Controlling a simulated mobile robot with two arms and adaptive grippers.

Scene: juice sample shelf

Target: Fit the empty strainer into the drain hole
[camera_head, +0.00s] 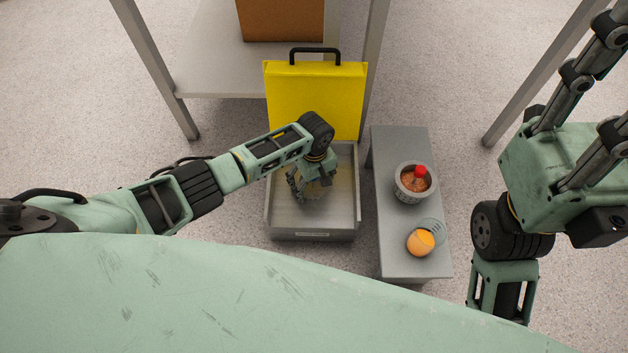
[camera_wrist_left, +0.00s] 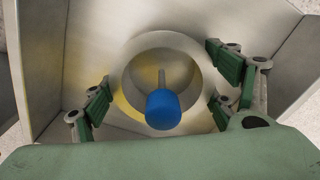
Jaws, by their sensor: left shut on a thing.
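The empty strainer (camera_wrist_left: 127,78) is a round metal cup with a thin stem and a blue knob (camera_wrist_left: 163,108). My left gripper (camera_head: 312,190) is inside the grey basin (camera_head: 285,236), low over its floor. In the left wrist view its fingers (camera_wrist_left: 160,92) sit on either side of the strainer and are shut on it. No contents show inside the cup. The gripper mostly hides the strainer in the head view. The drain hole is not seen clearly, and I cannot tell whether the strainer is seated. My right gripper is out of view.
A grey bench (camera_head: 397,250) stands right of the basin. A yellow panel (camera_head: 316,98) with a black handle stands behind the basin.

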